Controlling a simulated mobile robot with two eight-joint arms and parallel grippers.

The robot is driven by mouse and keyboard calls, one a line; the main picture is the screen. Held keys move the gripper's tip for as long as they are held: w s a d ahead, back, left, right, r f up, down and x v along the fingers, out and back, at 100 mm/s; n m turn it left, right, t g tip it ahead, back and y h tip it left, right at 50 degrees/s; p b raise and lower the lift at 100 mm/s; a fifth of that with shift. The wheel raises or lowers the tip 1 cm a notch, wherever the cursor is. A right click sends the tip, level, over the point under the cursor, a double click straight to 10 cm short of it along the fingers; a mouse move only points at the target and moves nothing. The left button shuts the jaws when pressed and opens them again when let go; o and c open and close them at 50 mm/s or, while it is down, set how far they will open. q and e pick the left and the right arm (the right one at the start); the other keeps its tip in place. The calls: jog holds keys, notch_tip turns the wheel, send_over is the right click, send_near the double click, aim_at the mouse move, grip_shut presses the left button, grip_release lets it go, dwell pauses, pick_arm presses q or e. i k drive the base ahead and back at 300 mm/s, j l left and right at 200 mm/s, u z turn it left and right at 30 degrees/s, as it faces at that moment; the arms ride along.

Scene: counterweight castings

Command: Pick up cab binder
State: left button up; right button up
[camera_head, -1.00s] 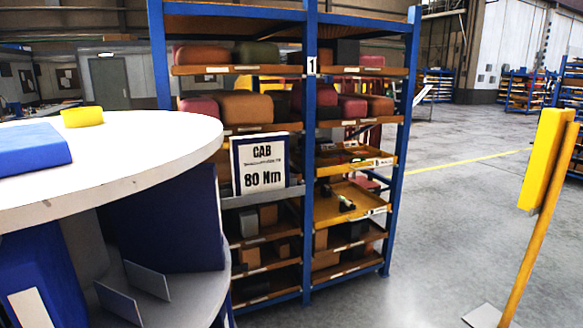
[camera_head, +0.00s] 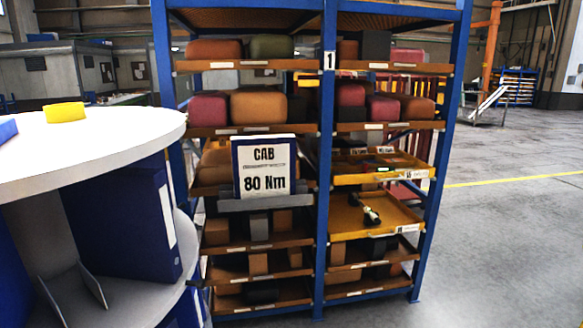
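The cab binder (camera_head: 264,168) is blue-edged with a white face that reads CAB and 80 Nm. It stands upright on a grey ledge (camera_head: 262,202) at the front of the blue shelf rack (camera_head: 324,130), in the left bay. Nothing covers its front. Neither of my grippers shows in this view.
A round white table (camera_head: 90,150) at the left has a yellow block (camera_head: 65,111) on top and a dark blue binder (camera_head: 120,222) on its lower level. Yellow trays (camera_head: 372,226) slide out in the rack's right bay. The grey floor (camera_head: 510,240) at the right is open.

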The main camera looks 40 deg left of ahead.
aim_at(264, 166)
jog(key=i+u, duration=0.7)
jog(key=i, duration=0.2)
jog(key=i+l+u, duration=0.3)
jog(key=i, duration=0.15)
